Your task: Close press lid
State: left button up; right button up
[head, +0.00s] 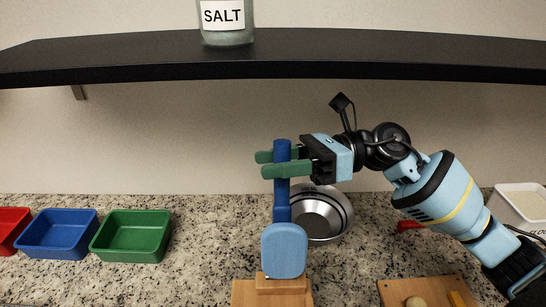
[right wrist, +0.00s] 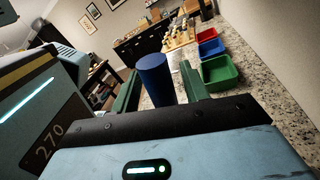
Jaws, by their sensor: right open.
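The press stands at the front middle of the counter in the head view, with a wooden base (head: 245,294). Its blue rounded lid (head: 284,250) is raised, and a blue handle (head: 282,192) stands upright above it. My right gripper (head: 267,164) reaches in from the right near the handle's top. Its two green fingers are open, with the handle between them. The right wrist view also shows the blue handle (right wrist: 153,80) between the spread fingers, with a gap at least on the right side. My left gripper is not in view.
A metal bowl (head: 325,217) sits right behind the press. Green (head: 131,237), blue (head: 57,235) and red (head: 8,230) bins stand at left. A wooden board (head: 395,292) lies at front right, a white container (head: 520,205) farther right. A black shelf (head: 400,58) with a salt jar (head: 226,38) hangs above.

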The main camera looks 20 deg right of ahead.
jog(key=shift+w+a, duration=0.1)
jog(key=shift+a, duration=0.3)
jog(key=shift+c, duration=0.4)
grip_shut()
